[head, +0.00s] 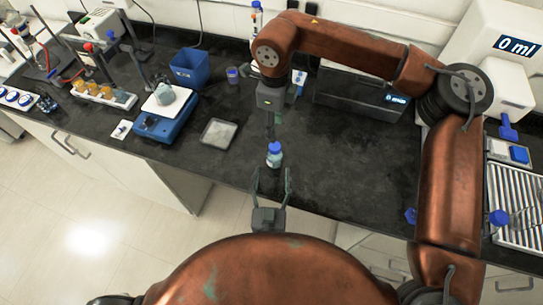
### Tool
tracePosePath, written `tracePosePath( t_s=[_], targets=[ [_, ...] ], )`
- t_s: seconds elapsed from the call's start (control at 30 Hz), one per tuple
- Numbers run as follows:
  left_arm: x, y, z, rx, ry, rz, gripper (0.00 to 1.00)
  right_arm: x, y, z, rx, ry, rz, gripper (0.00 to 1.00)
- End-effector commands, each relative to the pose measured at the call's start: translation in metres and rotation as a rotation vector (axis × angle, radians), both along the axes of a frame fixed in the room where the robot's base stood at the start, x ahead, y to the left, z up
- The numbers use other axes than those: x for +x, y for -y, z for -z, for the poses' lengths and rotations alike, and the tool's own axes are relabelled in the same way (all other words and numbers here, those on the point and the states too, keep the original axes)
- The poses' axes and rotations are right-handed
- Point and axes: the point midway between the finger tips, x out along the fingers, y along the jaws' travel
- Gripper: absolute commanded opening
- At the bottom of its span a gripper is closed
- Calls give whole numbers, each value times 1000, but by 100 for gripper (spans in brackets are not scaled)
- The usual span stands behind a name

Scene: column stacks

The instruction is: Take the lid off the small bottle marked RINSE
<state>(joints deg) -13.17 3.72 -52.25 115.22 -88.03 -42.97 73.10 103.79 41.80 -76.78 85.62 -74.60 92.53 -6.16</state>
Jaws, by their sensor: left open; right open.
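A small pale bottle (274,160) with a blue lid (274,147) stands upright near the front edge of the dark bench. Its marking is too small to read. My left gripper (271,176) is open, its two fingers pointing at the bottle from the front, just short of it in the picture. My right gripper (271,128) reaches down from above, behind the lid in the picture. It is open, though its fingers look seen edge-on. I see nothing held in either gripper, and the lid is on the bottle.
A grey tray (218,133), a blue scale (160,125) with a beaker and a blue bin (190,68) stand to the left. A dark box (345,95) with a display stands behind my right arm. The bench around the bottle is clear.

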Motion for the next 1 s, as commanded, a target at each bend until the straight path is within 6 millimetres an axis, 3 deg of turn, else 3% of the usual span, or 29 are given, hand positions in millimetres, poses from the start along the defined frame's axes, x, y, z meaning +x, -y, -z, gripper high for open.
tracePosePath(
  t_s=[0.03,0.23,0.7,1.0],
  targets=[
    [0,1,8,-1,-4,3,59,1,1,9,1,-4,2,40],
    [12,3,9,-2,-2,5,59,1,1,10,3,-4,3,40],
    [73,6,9,0,-5,2,59,0,-1,9,4,-5,0,40],
    [78,5,10,0,-6,1,59,0,-1,9,4,-5,0,40]
  ],
)
